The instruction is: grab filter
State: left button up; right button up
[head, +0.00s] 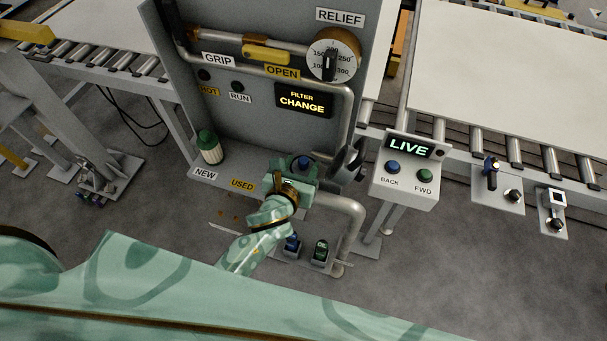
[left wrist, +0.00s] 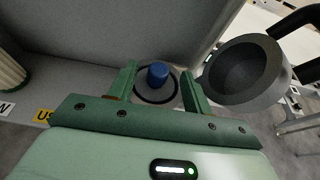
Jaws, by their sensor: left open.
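A white pleated filter with a green cap (head: 209,147) stands upright on the shelf by the NEW label; its pleated side shows at the left edge of the left wrist view (left wrist: 10,74). My left gripper (head: 303,170) is open at the shelf's right part. In the left wrist view its fingers stand either side of a blue knob (left wrist: 157,74) on a dark round seat; I cannot tell whether they touch it. What is under the knob is hidden. A grey, hollow round cup (left wrist: 243,72) stands tilted open just right of the fingers. My right gripper is out of view.
The yellow USED label (head: 242,184) marks the shelf left of my gripper. A grey panel with a pressure dial (head: 334,55) and a lit FILTER CHANGE sign (head: 303,101) rises behind. A bent pipe (head: 352,215) and a LIVE control box (head: 405,182) stand right.

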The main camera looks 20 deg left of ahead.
aim_at(302, 163)
pick_arm(q)
jog(key=x, duration=0.3)
jog(key=shift+f, duration=0.15)
grip_shut()
